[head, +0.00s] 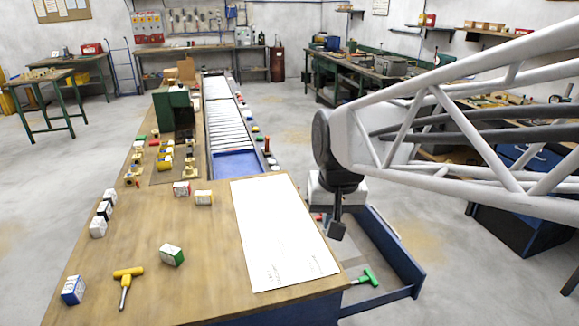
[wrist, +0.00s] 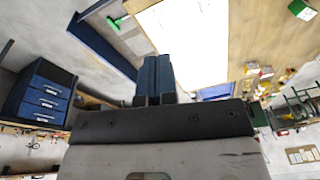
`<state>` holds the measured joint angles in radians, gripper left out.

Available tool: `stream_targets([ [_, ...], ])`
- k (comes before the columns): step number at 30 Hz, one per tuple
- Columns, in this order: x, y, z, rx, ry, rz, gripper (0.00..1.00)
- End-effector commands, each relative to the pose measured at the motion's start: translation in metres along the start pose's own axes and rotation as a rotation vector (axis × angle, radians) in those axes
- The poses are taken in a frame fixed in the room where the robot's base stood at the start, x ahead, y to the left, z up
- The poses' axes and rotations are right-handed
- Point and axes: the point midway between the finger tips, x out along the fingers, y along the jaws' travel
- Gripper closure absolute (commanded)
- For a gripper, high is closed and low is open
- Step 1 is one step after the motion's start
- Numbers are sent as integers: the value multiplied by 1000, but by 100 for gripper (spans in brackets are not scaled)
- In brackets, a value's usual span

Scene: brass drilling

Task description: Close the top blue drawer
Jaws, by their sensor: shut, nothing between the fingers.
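The blue drawer (head: 402,262) is pulled out from the right side of the wooden workbench (head: 140,275), with its grey inside showing. In the wrist view, its long blue wall (wrist: 103,45) runs diagonally at upper left. A green-handled tool (head: 367,278) shows at the drawer's near end. My gripper (head: 337,231) points down beside the bench's right edge, and in the head view it overlaps the drawer's opening. Its height above the drawer and any contact are unclear. Its dark blue fingers (wrist: 155,75) are together with nothing between them. Lower drawers are hidden.
A white sheet (head: 280,230) lies on the bench by the drawer. A separate blue drawer cabinet (wrist: 45,90) stands apart. Bare floor (head: 440,285) lies right of the open drawer.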

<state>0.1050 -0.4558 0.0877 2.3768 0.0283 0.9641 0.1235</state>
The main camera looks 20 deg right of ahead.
Motion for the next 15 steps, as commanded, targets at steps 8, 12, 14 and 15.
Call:
stream_targets([
  [8, 6, 16, -68, 144, -42, -4, 100],
  [12, 11, 27, -101, 216, -60, -6, 100],
  [14, 14, 32, -115, 246, -69, -8, 100],
  [15, 16, 36, -124, 266, -74, -9, 100],
])
